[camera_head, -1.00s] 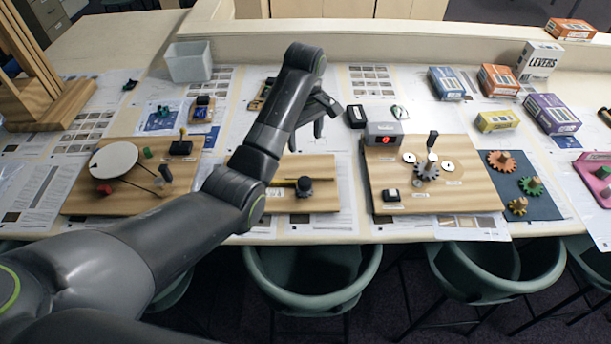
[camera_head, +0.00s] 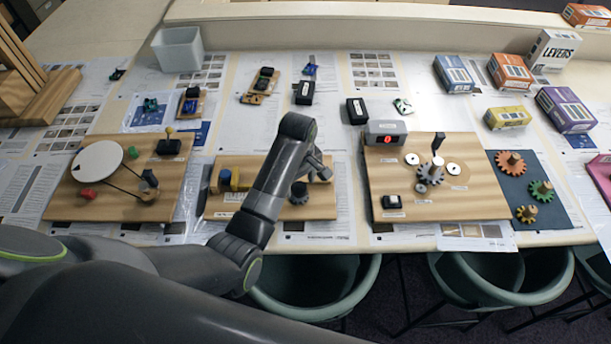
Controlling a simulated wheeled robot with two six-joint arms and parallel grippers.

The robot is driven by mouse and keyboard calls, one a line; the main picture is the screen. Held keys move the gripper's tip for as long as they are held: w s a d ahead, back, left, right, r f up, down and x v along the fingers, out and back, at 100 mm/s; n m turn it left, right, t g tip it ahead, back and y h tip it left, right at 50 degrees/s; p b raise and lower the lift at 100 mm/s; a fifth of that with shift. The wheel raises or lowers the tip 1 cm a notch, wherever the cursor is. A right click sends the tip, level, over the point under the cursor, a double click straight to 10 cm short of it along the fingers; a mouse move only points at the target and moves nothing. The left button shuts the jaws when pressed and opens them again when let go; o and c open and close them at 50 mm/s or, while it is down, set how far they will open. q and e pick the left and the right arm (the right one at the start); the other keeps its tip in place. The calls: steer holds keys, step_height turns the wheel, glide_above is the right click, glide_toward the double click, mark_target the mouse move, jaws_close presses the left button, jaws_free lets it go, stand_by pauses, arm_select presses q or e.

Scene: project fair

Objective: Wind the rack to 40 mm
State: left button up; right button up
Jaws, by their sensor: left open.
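The middle wooden board (camera_head: 325,205) carries a dark round toothed wheel (camera_head: 299,192) at its right. My left gripper (camera_head: 320,172) is open, just above and to the right of the toothed wheel. I see nothing between its fingers. My right gripper is not in view.
The right board (camera_head: 475,205) holds gears, a crank and a grey box (camera_head: 385,132) with a red display. The left board (camera_head: 60,200) holds a white disc (camera_head: 97,162). Black blocks (camera_head: 304,92) lie behind the middle board. Chairs (camera_head: 310,300) stand along the front edge.

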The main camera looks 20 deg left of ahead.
arm_select(q)
steer(key=shift+f, duration=0.45)
steer(key=shift+s+r, duration=0.1)
steer(key=shift+s, duration=0.05)
steer(key=c, duration=1)
steer(key=shift+m, duration=0.3)
